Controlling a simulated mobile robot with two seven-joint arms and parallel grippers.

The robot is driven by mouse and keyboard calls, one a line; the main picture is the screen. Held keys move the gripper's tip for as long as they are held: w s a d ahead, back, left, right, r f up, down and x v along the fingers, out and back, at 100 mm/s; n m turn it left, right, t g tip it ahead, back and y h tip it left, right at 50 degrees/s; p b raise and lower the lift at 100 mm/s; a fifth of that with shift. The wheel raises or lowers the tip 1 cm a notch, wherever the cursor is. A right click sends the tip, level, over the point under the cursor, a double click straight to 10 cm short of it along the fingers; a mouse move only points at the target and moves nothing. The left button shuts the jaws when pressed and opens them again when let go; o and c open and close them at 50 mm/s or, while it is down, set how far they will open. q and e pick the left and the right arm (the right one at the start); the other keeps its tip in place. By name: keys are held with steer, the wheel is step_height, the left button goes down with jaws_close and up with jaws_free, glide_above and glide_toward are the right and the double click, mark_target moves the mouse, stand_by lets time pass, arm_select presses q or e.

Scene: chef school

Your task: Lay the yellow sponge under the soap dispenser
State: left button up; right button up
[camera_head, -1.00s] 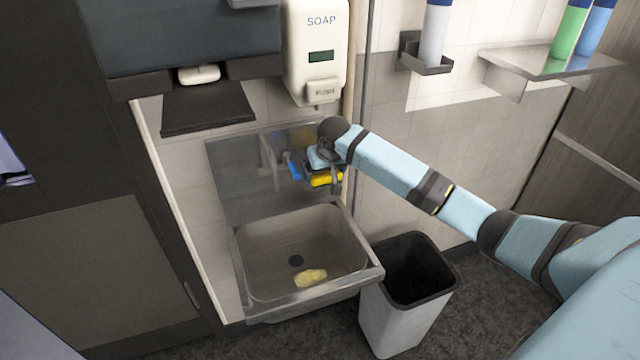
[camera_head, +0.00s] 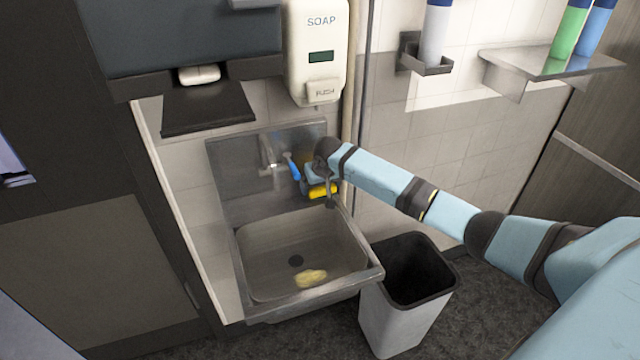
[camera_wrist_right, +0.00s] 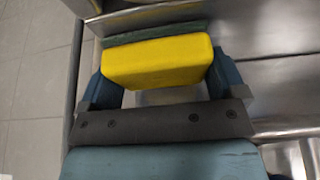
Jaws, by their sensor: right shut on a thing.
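The yellow sponge (camera_head: 322,191) is held in my right gripper (camera_head: 325,188), above the right back edge of the sink. In the right wrist view the sponge (camera_wrist_right: 158,62) sits between both fingers, with a dark green layer along its far side. The white soap dispenser (camera_head: 316,60), marked SOAP, hangs on the wall above and apart from the gripper. My left gripper is in neither view.
The metal sink (camera_head: 262,255) has a pale yellow lump (camera_head: 311,278) in its basin. A bin (camera_head: 392,325) stands to the right. A bottle holder (camera_head: 428,66) and shelf (camera_head: 552,62) are on the wall.

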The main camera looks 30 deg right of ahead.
steer(key=shift+f, duration=0.1)
steer(key=o, duration=0.6)
steer(key=v, duration=1.2)
steer(key=shift+d+p, duration=0.1)
steer(key=shift+p, duration=0.25)
